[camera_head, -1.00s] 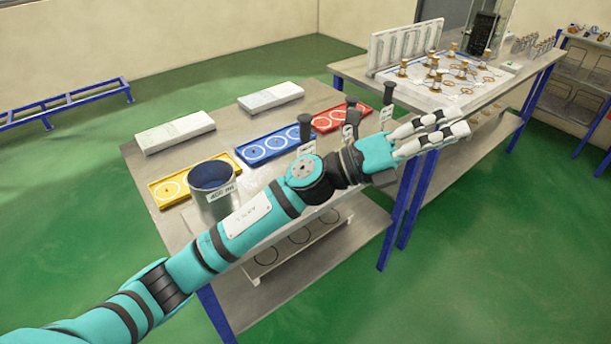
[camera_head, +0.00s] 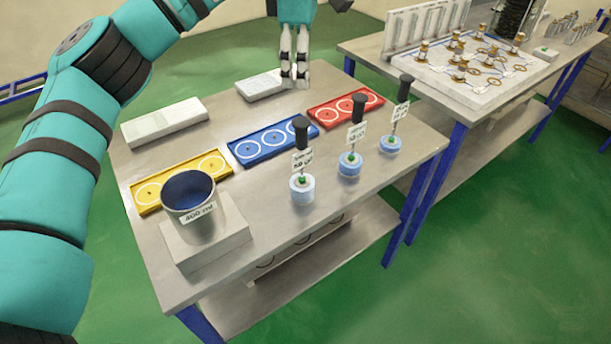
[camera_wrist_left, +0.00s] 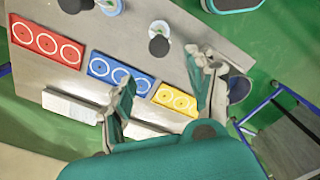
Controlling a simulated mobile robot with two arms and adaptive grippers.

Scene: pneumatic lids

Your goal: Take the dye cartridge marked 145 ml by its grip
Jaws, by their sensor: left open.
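Three dye cartridges stand upright along the front right of the table, each with a light-blue base, a white tag and a black grip: the left one (camera_head: 302,188), the middle one (camera_head: 350,164) and the right one (camera_head: 391,143). The tag figures are too small to read surely, so I cannot tell which is 145 ml.
Yellow (camera_head: 180,180), blue (camera_head: 271,142) and red (camera_head: 346,108) ringed trays lie behind the cartridges. A grey pot (camera_head: 201,220) marked 800 ml stands on a pale block (camera_head: 205,246) at the left front. White boxes lie at the back. A second table (camera_head: 425,92) stands to the right.

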